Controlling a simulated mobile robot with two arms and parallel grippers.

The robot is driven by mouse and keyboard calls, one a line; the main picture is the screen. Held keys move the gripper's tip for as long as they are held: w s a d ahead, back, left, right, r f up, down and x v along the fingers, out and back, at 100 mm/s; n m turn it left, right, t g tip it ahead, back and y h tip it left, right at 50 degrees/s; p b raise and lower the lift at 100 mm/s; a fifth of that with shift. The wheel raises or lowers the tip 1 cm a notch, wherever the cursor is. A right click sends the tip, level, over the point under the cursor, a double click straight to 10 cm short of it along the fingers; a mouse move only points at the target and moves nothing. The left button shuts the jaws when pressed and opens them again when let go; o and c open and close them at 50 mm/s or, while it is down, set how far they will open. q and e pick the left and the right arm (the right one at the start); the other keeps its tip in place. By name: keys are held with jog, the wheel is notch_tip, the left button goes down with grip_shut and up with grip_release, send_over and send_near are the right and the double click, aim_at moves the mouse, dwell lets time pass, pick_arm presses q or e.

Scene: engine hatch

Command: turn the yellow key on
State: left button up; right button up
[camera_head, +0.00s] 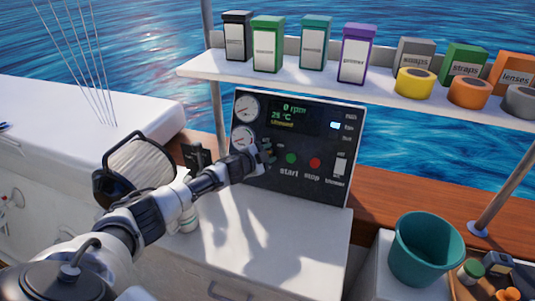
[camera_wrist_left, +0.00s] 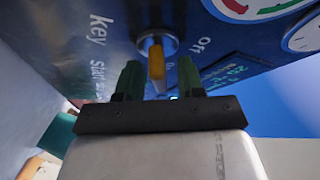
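The yellow key (camera_wrist_left: 156,64) sits in a round metal lock on the dark control panel (camera_wrist_left: 95,15) in the left wrist view. The words "key", "start" and "Off" show near it. My left gripper (camera_wrist_left: 160,80) is open, with one dark green finger on each side of the key and gaps between. I cannot tell how deep the key is between the fingers. In the head view my left gripper (camera_head: 262,156) is at the lower left of the panel (camera_head: 320,180) and hides the key. My right gripper is not in view.
The panel has gauges (camera_head: 246,108), a screen (camera_head: 294,117), a green start button (camera_head: 291,158), a red stop button (camera_head: 315,163) and a white blower switch (camera_head: 340,167). A shelf (camera_head: 290,74) with boxes and tape rolls hangs above. A teal bucket (camera_head: 418,250) stands at right.

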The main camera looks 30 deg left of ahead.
pick_arm(q)
jog(key=v, duration=1)
jog(key=shift+s+b, duration=0.4)
jog(key=shift+r, duration=0.15)
